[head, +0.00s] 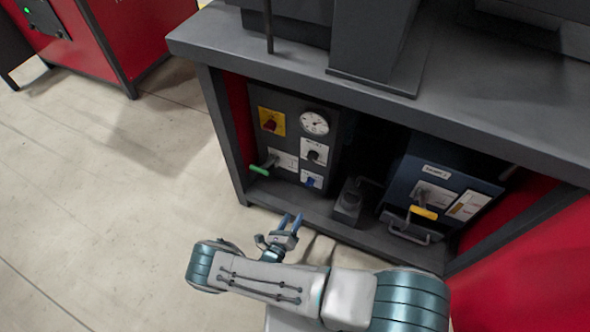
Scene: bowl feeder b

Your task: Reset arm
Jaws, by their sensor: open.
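My arm stretches across the bottom of the head view, its grey and teal links in front of a dark machine bench (480,122). My gripper (290,220) is open, with two blue fingers apart and nothing visible between them. It is in front of the bench's lower shelf edge, near the left part of the opening. Whether it touches the shelf edge cannot be told.
In the bench opening are a control panel (270,98) with a gauge (314,123), knobs and a green-handled lever (262,168), and a blue box (410,172) with a yellow handle (424,212). A red cabinet (130,30) stands at upper left. The floor (110,190) at left is clear.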

